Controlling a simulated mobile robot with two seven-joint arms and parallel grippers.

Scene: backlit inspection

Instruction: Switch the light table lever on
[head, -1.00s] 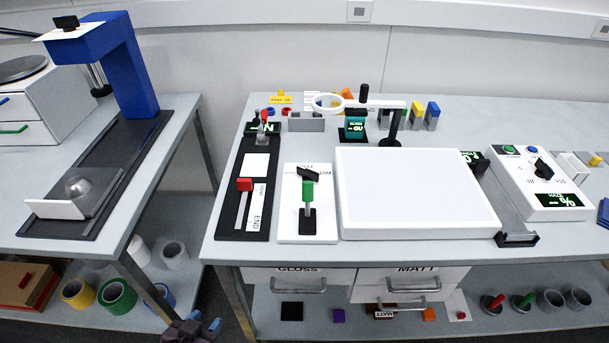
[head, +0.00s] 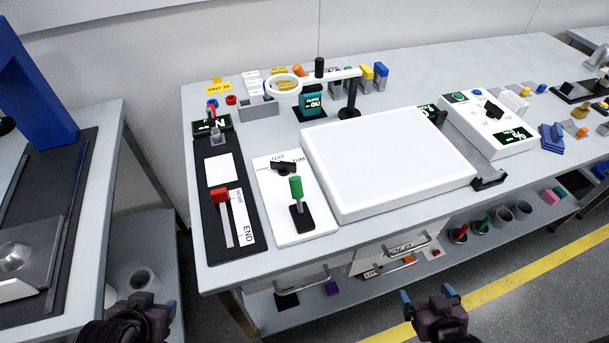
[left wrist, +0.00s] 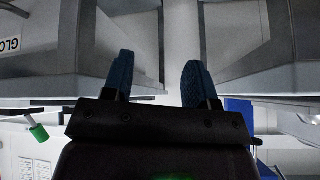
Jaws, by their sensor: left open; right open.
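The green-handled lever (head: 296,188) rises from a black base on a white panel (head: 270,219), beside the white light table (head: 388,163). The lever stands roughly upright; I cannot tell its on or off position. A black knob (head: 284,166) marked DAY and DIM sits behind it. My left gripper (head: 140,304) is open and empty, low in front of the bench, well apart from the lever. In the left wrist view its open fingers (left wrist: 158,85) show, with a green handle (left wrist: 38,132) at lower left. My right gripper (head: 428,298) is open and empty in front of the bench's lower shelf.
A red-handled slider (head: 221,196) on a black plate stands left of the white panel. A ring magnifier (head: 283,88) stands behind the panel and light table. A second bench (head: 92,195) is at left, with a gap between. Drawer handles (head: 302,286) jut from the front.

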